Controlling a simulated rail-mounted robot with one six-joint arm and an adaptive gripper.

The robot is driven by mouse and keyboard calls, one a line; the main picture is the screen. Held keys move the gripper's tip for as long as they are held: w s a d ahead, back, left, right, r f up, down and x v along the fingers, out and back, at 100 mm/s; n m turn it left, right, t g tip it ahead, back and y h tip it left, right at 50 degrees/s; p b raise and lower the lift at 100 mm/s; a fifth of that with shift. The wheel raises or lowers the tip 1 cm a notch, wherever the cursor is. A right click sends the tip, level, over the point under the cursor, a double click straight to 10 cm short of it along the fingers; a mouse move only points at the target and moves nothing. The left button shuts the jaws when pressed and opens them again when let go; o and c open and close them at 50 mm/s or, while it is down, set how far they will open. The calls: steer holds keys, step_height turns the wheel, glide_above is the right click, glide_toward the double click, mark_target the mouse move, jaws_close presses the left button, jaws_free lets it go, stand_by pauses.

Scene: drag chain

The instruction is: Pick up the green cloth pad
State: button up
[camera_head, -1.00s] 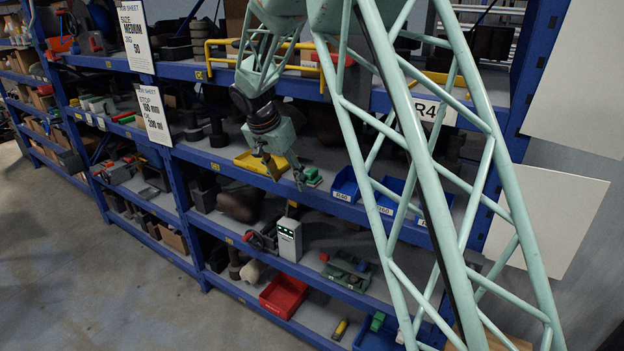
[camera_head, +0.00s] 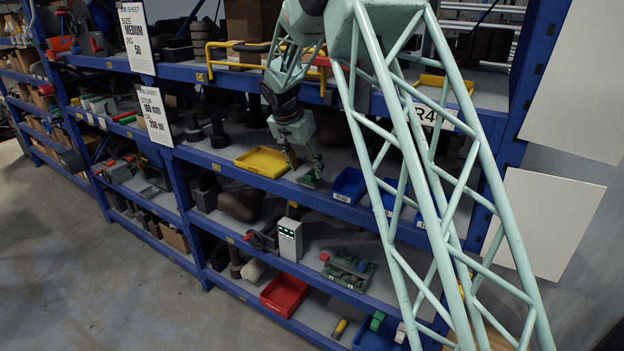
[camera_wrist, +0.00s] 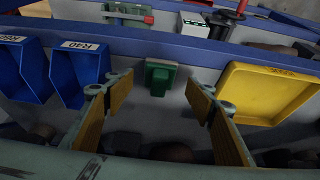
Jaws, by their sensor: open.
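The green cloth pad (camera_wrist: 159,76) sits near the front edge of the middle shelf, as a small green block. It also shows in the head view (camera_head: 311,180), small and partly hidden behind my fingers. My gripper (camera_head: 305,168) is open above the pad, fingers pointing down. In the wrist view my gripper (camera_wrist: 161,88) has its two fingers well apart. The pad appears between them and ahead, with clear space on both sides. I cannot tell the exact height of the fingertips over the shelf.
A yellow tray (camera_head: 263,161) stands left of the pad and a blue bin labelled R40 (camera_head: 349,184) stands right of it. The blue shelf edge (camera_head: 240,177) runs in front. The upper shelf (camera_head: 230,80) is above and behind my gripper.

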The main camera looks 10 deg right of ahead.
mark_target(311, 173)
steer(key=shift+w+d, duration=0.5)
steer(key=shift+w, duration=0.05)
steer(key=shift+p+x, duration=0.45)
steer(key=shift+x, duration=2.05)
steer(key=shift+c, duration=0.2)
steer(key=c, duration=0.8)
steer(key=shift+c, duration=0.9)
